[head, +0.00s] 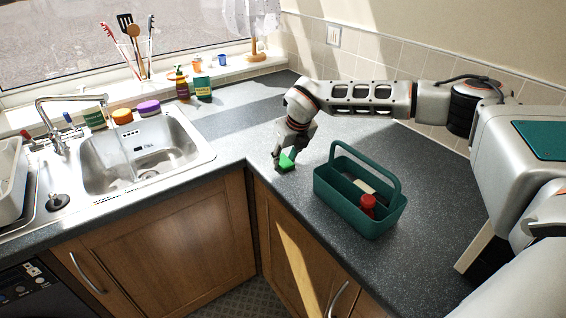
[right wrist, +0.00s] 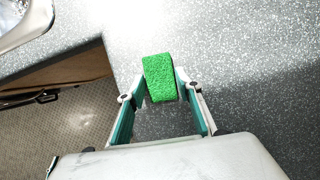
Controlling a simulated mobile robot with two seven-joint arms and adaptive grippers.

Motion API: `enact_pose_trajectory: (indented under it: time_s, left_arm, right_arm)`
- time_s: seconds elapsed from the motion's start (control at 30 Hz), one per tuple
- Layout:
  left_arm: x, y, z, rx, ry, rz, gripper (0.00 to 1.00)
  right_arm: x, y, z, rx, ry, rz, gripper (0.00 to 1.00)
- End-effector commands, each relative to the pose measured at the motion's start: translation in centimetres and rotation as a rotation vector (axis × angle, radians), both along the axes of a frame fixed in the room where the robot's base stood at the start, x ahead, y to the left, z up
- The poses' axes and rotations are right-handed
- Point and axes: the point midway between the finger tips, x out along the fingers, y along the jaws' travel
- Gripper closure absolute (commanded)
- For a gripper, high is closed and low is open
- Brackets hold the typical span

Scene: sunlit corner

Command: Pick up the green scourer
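The green scourer (head: 287,160) is a small bright green block at the counter's front edge area, left of the caddy. In the right wrist view the scourer (right wrist: 159,78) sits between the two fingertips, and the teal pads seem to meet its sides. My right gripper (head: 285,158) points down there and appears shut on it; it also shows in the right wrist view (right wrist: 161,88). The scourer is at or very near the counter surface; I cannot tell if it is clear of it. My left gripper is not in view.
A teal caddy (head: 338,198) with a red-capped bottle (head: 367,203) and a pale item stands close to the right of the gripper. The sink (head: 143,150) is at the left. Bottles stand at the back by the window. The counter behind the gripper is clear.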

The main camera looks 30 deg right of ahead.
Motion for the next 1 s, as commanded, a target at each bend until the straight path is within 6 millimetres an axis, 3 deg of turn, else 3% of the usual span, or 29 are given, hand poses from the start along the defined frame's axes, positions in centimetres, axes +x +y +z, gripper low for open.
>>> enact_pose_trajectory:
  time_s: [0.57,0.77,1.0]
  left_arm:
    - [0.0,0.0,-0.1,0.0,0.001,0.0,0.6]
    - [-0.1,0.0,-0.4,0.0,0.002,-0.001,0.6]
    - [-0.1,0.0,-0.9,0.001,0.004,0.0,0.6]
  right_arm:
    - [0.1,0.0,0.9,0.0,-0.002,-0.001,0.81]
    - [0.1,0.0,3.8,0.001,-0.005,-0.001,0.81]
    - [0.1,0.0,10.2,0.001,-0.007,-0.002,0.81]
